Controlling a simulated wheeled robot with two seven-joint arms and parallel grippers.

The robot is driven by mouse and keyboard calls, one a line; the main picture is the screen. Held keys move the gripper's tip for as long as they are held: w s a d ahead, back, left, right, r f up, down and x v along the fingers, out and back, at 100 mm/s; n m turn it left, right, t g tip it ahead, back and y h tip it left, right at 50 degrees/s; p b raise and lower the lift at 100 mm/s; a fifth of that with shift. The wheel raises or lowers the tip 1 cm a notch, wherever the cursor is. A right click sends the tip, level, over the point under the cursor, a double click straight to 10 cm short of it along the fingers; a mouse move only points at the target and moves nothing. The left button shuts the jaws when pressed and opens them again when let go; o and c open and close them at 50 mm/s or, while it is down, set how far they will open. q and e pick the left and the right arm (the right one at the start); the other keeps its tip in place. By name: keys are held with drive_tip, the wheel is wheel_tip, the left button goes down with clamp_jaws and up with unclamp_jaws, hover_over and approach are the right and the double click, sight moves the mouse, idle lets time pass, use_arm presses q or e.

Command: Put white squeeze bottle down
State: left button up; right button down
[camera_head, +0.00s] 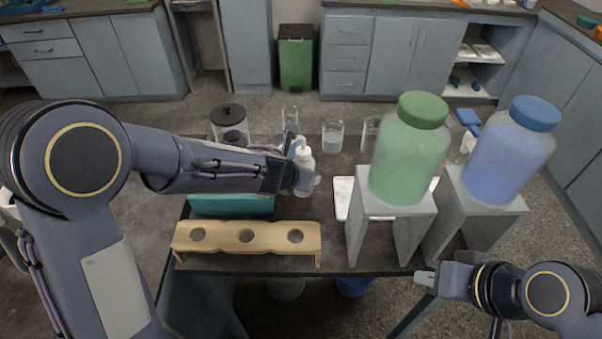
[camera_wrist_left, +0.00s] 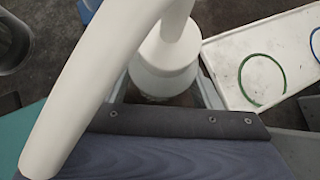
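The white squeeze bottle (camera_head: 304,160) is upright near the middle of the lab table, with its bent spout on top. My left gripper (camera_head: 303,182) is at its body, and the arm comes in from the left. In the left wrist view the bottle's white cap and shoulder (camera_wrist_left: 163,62) sit between the two fingers, which close on its sides. The large white spout crosses that view. The bottle's base is hidden, so I cannot tell whether it touches the table. My right gripper (camera_head: 428,279) is empty at the lower right, away from the bottle; its finger gap is unclear.
A wooden rack (camera_head: 247,238) and a teal box (camera_head: 232,205) are in front of the bottle. A white tray (camera_head: 342,198) lies to its right, before a green jar (camera_head: 408,155) and a blue jar (camera_head: 507,155) on grey stands. Glass beakers (camera_head: 332,137) stand behind.

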use_arm(q)
drive_tip(key=shift+o, duration=1.1)
